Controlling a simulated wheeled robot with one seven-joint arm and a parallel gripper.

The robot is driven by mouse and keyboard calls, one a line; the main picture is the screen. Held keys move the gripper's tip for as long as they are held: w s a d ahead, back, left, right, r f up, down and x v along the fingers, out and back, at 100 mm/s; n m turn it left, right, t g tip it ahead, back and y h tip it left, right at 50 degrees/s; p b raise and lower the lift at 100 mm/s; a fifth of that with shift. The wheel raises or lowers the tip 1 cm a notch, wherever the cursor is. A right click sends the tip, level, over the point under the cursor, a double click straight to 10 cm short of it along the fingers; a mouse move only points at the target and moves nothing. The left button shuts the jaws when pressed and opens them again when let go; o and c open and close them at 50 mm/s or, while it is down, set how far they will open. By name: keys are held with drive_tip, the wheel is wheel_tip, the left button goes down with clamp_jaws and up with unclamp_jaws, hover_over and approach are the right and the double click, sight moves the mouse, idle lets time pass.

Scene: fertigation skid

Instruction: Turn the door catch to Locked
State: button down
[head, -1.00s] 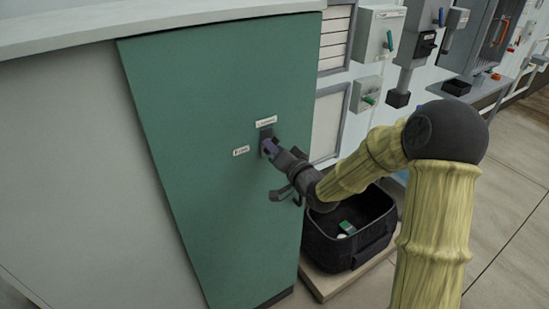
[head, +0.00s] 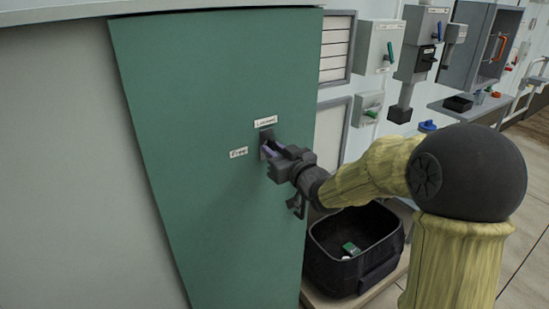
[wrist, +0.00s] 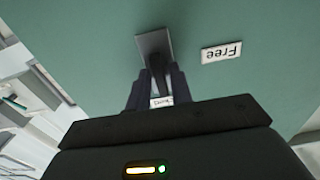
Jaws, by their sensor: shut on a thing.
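The green door (head: 205,190) carries a door catch with a grey plate (head: 266,134), partly hidden by my gripper (head: 270,152). In the wrist view the plate (wrist: 153,42) and the dark catch lever (wrist: 158,66) show between my fingers. My gripper is shut on the lever. The "Locked" label (head: 265,121) sits above the catch in the head view; part of a label (wrist: 161,101) shows between the fingers in the wrist view. The "Free" label (head: 239,153) is left of the catch. The lever's exact angle is hard to tell.
Grey wall boxes with green handles (head: 388,52) line the wall at right. A pale counter top (head: 60,28) runs above the door.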

drive_tip(key=shift+f, duration=0.15)
idle(0.3)
drive_tip(key=c, duration=1.5)
unclamp_jaws()
drive_tip(key=v, duration=1.7)
drive_tip(key=shift+s+d, duration=0.15)
drive_tip(key=shift+d, duration=0.05)
